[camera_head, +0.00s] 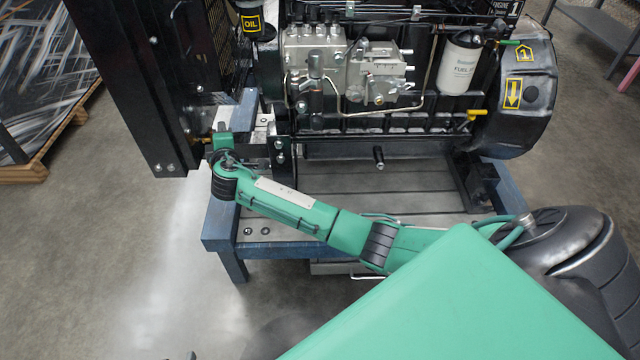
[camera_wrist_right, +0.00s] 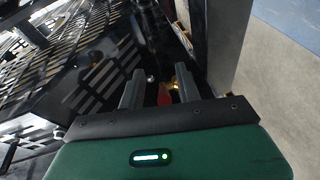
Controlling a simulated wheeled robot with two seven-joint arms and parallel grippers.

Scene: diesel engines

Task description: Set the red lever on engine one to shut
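The red lever (camera_wrist_right: 164,95) shows in the right wrist view, beside a small brass-coloured fitting (camera_wrist_right: 175,83). It lies in the gap between the two fingers of my right gripper (camera_wrist_right: 159,84). The fingers stand apart, and I cannot tell whether either touches the lever. In the head view my right arm reaches left across the front of engine one (camera_head: 380,85), and its wrist end is by the lower edge of the black radiator frame (camera_head: 130,80). I cannot make out the red lever there. Engine one bears a yellow "1" label. My left gripper is not in view.
The engine stands on a blue-framed stand (camera_head: 222,225). A yellow handle (camera_head: 474,116) and a green handle (camera_head: 509,42) are on the engine's right side. The black frame crowds my right gripper. A pallet (camera_head: 35,160) lies at far left; open floor is in front.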

